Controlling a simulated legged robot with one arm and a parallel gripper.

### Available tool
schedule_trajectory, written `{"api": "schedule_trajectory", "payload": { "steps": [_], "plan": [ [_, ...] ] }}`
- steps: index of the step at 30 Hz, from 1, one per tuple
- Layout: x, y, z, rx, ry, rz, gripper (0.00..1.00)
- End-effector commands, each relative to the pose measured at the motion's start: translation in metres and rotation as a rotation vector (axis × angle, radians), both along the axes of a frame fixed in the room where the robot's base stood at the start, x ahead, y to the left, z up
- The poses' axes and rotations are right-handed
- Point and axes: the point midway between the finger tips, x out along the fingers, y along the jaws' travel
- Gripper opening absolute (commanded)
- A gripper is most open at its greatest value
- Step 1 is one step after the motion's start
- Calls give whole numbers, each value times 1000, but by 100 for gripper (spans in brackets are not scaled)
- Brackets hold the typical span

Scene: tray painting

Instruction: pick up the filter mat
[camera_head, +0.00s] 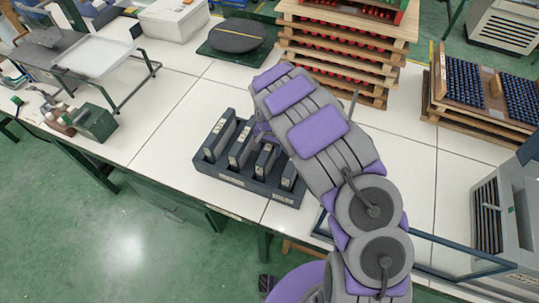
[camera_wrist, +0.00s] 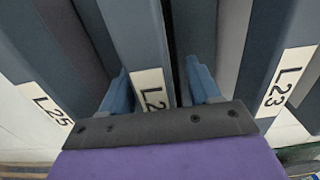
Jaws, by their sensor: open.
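Several dark grey upright slabs (camera_head: 219,136) with white labels stand in a dark rack (camera_head: 248,187) on the white table; I cannot tell from looks alone which is the filter mat. In the wrist view, my gripper (camera_wrist: 160,90) is open, with one blue finger on each side of the middle slab (camera_wrist: 135,35). That slab's label starts "L2"; its last digit is hidden by the gripper's body. The slab labelled L25 (camera_wrist: 48,108) is at left and the one labelled L23 (camera_wrist: 285,85) at right. I cannot tell whether the fingers touch the slab. In the head view my arm hides the fingertips.
Neighbouring slabs stand close on both sides. A dark round turntable (camera_head: 238,36) and stacked wooden trays (camera_head: 345,32) stand behind. A green box (camera_head: 95,122) and a light tray on a stand (camera_head: 97,58) are at left. White tabletop left of the rack is clear.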

Motion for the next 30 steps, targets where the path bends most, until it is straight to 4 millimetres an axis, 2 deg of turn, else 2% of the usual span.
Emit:
{"api": "schedule_trajectory", "payload": {
  "steps": [2,15,24,30],
  "plan": [
    [0,0,0,0,0,0,56],
    [0,-1,1,0,1,0,15],
    [0,0,3,0,0,0,15],
    [0,0,25,0,-2,1,14]
  ]
}}
